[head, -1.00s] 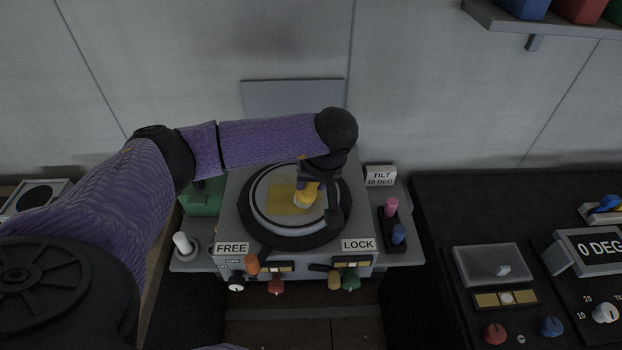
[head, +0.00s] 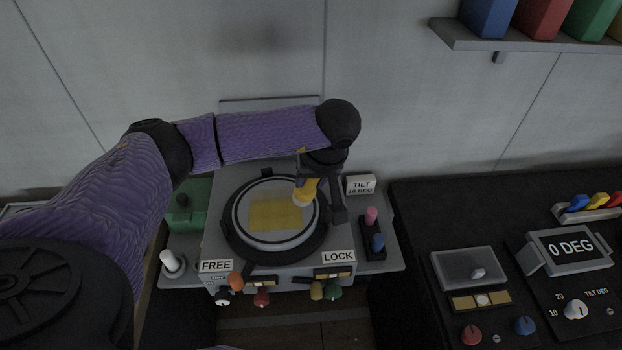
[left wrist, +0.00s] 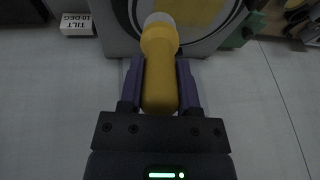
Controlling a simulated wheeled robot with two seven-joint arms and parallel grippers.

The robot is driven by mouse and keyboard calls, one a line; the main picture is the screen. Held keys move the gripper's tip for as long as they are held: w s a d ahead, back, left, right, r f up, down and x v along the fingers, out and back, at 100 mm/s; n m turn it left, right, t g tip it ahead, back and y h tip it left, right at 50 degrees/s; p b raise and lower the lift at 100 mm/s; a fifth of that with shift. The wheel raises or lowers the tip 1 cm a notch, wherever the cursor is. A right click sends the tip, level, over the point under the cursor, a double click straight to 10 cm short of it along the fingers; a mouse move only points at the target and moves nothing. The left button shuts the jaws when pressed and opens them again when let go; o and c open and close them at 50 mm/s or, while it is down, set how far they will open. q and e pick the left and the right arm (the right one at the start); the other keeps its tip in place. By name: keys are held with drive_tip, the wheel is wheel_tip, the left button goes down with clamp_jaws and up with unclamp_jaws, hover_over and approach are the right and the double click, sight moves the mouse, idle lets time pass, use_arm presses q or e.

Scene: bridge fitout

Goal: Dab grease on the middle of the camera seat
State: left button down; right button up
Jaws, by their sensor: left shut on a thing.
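The camera seat (head: 264,190) is a round grey plate inside a dark ring on the grey console. A yellow grease patch (head: 275,214) covers its middle. My left gripper (head: 312,186) is shut on a yellow grease dauber with a pale tip (head: 301,196), at the back right edge of the seat. In the left wrist view the dauber (left wrist: 159,75) lies between the fingers, its pale tip over the seat's edge. The seat (left wrist: 205,42) and part of the yellow patch show beyond it. I cannot tell whether the tip touches the plate. My right gripper is out of view.
The console front carries FREE (head: 216,266) and LOCK (head: 338,257) labels with several coloured knobs. A TILT sign (head: 360,185) and pink and blue pegs (head: 374,228) stand right of the seat. A black desk with a 0 DEG display (head: 571,247) lies farther right.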

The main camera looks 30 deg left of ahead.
use_arm(q)
drive_tip(key=shift+r+p, duration=0.8)
drive_tip(key=shift+r, duration=0.5)
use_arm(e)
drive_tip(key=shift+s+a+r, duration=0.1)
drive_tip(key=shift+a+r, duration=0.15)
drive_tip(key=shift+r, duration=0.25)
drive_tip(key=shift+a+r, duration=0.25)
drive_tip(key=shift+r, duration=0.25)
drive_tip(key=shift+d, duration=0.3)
